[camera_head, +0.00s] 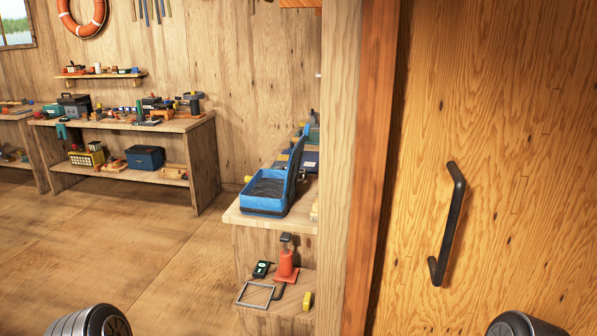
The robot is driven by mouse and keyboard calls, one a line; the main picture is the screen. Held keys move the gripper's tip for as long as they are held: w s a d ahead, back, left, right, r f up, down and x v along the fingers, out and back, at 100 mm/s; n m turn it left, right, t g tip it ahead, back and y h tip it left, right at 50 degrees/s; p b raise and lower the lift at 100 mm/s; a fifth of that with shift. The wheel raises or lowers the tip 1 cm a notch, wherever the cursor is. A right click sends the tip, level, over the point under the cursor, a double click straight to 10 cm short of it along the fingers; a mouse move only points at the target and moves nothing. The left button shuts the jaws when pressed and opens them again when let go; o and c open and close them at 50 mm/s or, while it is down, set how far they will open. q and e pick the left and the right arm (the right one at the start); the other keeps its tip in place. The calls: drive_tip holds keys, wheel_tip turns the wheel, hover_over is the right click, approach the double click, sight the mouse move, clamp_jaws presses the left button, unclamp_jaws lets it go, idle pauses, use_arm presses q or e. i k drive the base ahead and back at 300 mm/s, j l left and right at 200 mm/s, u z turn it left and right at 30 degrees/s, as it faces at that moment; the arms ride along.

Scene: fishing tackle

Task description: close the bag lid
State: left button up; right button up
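A blue bag (264,205) stands on the end of a wooden counter (245,219), right of the picture's middle floor area. Its lid (293,173) is raised, standing upright along the right side, and the dark inside shows. Two rounded grey parts of my own arms show at the bottom edge, one at left and one at right. Neither gripper's fingers are in view.
A wooden door (500,120) with a black handle (448,222) and a post (341,140) fill the right side, close by. A lower shelf (290,303) under the bag holds a red item (287,268) and small things. A workbench (120,123) stands at back left. The floor (130,240) between is clear.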

sight(294, 162)
drive_tip(key=i+l+u, duration=0.15)
drive_tip(key=i+l, duration=0.15)
drive_tip(key=u, duration=1.15)
drive_tip(key=i+u, duration=0.15)
drive_tip(key=i, duration=0.6)
drive_tip(key=i+l+u, duration=0.1)
drive_tip(key=i, duration=0.6)
drive_tip(key=i+l+u, duration=0.15)
drive_tip(key=i, duration=1.55)
drive_tip(key=z, duration=2.3)
